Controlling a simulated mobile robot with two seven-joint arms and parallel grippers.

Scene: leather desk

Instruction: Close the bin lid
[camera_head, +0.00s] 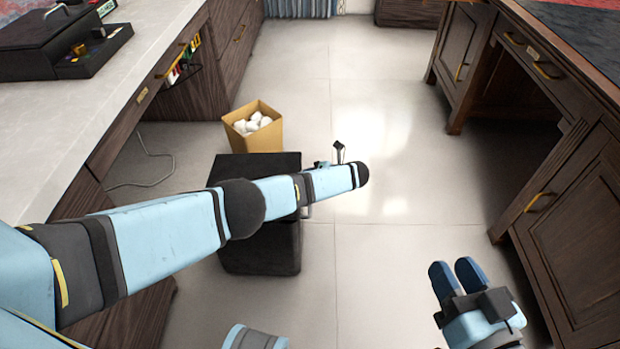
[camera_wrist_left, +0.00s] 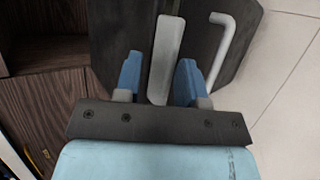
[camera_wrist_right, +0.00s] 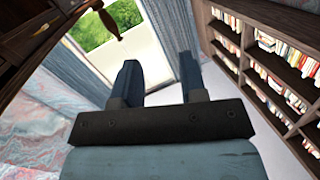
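The black bin (camera_head: 262,250) stands on the floor, partly hidden behind my left arm in the head view. Its flat dark top (camera_head: 245,164) shows behind the arm; I cannot tell how far the lid is open. A pale handle piece shows at its right side. In the left wrist view, my left gripper (camera_wrist_left: 158,80) is open, its blue fingers on either side of a light grey strip (camera_wrist_left: 166,55) in front of the dark bin surface (camera_wrist_left: 115,35). Contact is unclear. A white bent handle (camera_wrist_left: 225,45) is at right. My right gripper (camera_head: 455,275) is open and empty, away from the bin.
A tan box (camera_head: 262,143) with crumpled white paper stands behind the bin. A light-topped desk (camera_head: 120,75) runs along the left, with a dark case (camera_head: 40,48) on it. A dark wooden desk (camera_head: 575,190) is at right. The floor (camera_head: 390,170) between is clear.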

